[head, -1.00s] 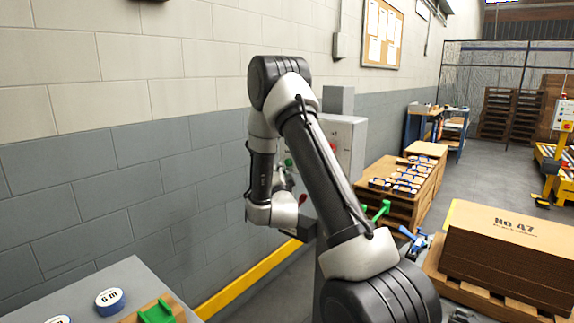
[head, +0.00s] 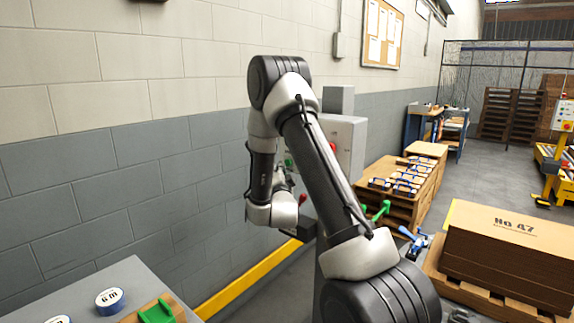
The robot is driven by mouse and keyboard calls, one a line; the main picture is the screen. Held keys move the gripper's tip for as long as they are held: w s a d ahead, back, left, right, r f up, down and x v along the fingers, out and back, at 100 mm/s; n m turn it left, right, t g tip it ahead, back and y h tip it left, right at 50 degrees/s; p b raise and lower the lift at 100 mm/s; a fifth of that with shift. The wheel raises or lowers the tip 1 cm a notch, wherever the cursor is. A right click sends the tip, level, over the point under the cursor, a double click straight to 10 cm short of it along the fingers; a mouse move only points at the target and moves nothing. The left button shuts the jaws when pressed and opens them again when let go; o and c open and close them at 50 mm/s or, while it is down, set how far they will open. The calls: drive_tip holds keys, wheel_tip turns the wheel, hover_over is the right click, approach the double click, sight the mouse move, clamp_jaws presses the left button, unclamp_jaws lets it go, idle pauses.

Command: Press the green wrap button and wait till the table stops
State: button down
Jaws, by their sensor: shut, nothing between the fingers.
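A grey control box (head: 345,138) stands by the wall behind my arm. A green button (head: 288,161) shows on its face, partly covered by my arm. A red button (head: 333,147) sits on the same box, to the right of my arm's link. My gripper (head: 287,178) is small and mostly hidden behind my wrist, just below the green button in the picture. It is shut and holds nothing. I cannot tell whether its tips touch the button. The turning table is not clearly in view.
A red-knobbed lever (head: 303,199) stands near my wrist. A grey bench (head: 128,275) with tape rolls is at lower left. Pallets of blue-and-white items (head: 405,182) and cardboard stacks (head: 515,240) stand at right. A yellow rail (head: 245,280) runs along the wall.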

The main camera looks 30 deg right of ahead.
drive_tip(key=shift+d, duration=0.1)
drive_tip(key=shift+w+d, duration=0.15)
drive_tip(key=shift+d, duration=0.15)
